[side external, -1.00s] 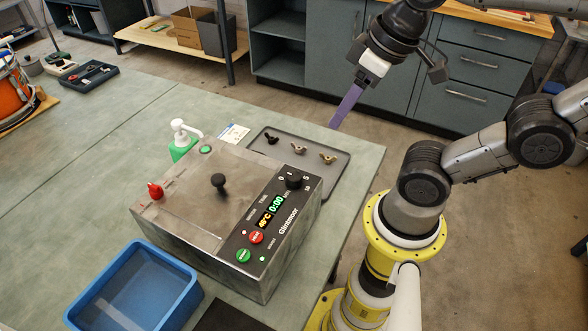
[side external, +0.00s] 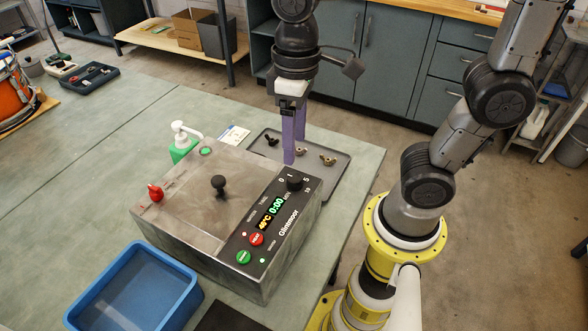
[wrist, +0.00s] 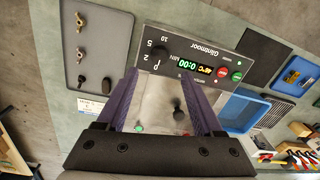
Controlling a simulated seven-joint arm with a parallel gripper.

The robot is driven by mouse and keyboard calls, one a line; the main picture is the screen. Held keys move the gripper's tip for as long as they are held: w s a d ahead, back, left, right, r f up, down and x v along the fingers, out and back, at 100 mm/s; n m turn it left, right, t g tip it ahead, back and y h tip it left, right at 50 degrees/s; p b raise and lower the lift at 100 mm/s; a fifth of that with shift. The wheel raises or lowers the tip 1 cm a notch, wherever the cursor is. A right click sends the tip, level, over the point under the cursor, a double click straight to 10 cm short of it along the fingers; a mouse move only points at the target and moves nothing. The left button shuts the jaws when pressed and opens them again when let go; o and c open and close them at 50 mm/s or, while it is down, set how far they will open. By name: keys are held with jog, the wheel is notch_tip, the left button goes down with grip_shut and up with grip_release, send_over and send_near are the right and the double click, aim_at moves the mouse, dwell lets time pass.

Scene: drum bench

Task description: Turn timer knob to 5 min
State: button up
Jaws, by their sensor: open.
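The timer knob (side external: 293,182) is a black round knob at the back right corner of the control panel, with printed marks including 0, 5 and 10 around it. It also shows in the wrist view (wrist: 159,53), just beyond my fingertips. The green timer display (side external: 276,203) reads 0:00. My gripper (side external: 294,150) has two purple fingers pointing down, apart and empty. It hangs above the back edge of the machine, near the knob and not touching it. In the wrist view my fingers (wrist: 160,76) frame the panel below the knob.
The metal machine (side external: 188,205) has a black lid handle (side external: 218,182), a red knob (side external: 155,191), and red (side external: 256,238) and green (side external: 243,256) buttons. A grey tray (side external: 335,172) with small fittings lies behind it. A blue bin (side external: 180,315) stands in front.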

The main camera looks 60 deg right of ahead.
aim_at(294, 177)
jog(key=f, duration=0.8)
jog(key=shift+a, duration=0.2)
jog(key=shift+r, duration=0.1)
grip_shut()
